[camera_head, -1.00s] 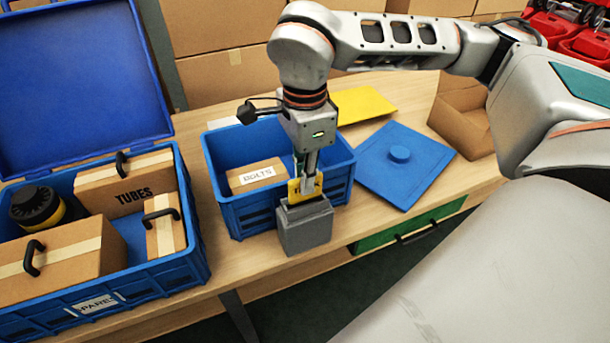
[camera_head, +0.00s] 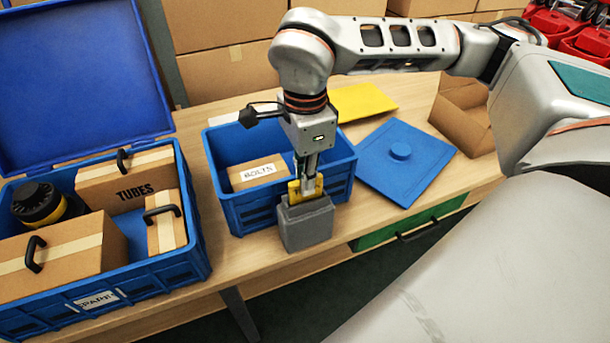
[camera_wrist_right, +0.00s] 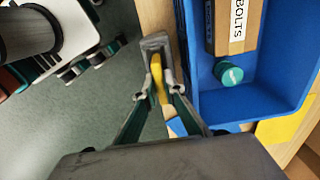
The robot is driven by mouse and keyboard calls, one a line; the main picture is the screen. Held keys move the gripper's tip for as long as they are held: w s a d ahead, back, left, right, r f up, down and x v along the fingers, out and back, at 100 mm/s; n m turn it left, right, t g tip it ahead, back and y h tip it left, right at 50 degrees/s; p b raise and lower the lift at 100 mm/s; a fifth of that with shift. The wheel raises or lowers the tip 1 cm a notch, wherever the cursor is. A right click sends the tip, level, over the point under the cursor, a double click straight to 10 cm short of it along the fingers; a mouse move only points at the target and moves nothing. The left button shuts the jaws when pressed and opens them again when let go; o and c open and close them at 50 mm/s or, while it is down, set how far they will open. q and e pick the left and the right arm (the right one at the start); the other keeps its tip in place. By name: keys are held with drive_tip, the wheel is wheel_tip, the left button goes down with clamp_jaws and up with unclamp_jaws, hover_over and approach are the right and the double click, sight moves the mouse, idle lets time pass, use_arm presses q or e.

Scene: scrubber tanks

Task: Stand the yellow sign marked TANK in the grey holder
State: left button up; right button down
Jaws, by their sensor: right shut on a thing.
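The yellow sign (camera_head: 293,194) is upright at the top of the grey holder (camera_head: 306,227), which stands on the bench. My right gripper (camera_head: 308,188) is shut on the sign from above and hides its middle, so the word on it is not readable. In the right wrist view, the sign (camera_wrist_right: 157,76) is between the fingers of my right gripper (camera_wrist_right: 159,94) and its far end meets the holder (camera_wrist_right: 154,41). The sign's lower edge looks inside the holder's top; how deep, I cannot tell. My left gripper is out of view.
A blue bin (camera_head: 243,212) with a BOLTS box (camera_head: 258,172) stands right behind the holder. A large open blue crate (camera_head: 150,277) is at left. A blue lid (camera_head: 375,168) and a yellow panel (camera_head: 362,101) lie at right. The bench's front edge is close to the holder.

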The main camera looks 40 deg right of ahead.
drive_tip(key=shift+f, duration=0.75)
idle(1.3)
drive_tip(key=c, duration=2)
unclamp_jaws()
drive_tip(key=shift+c, duration=0.2)
drive_tip(key=o, duration=0.9)
drive_tip(key=shift+c, duration=0.2)
drive_tip(key=shift+r, duration=0.1)
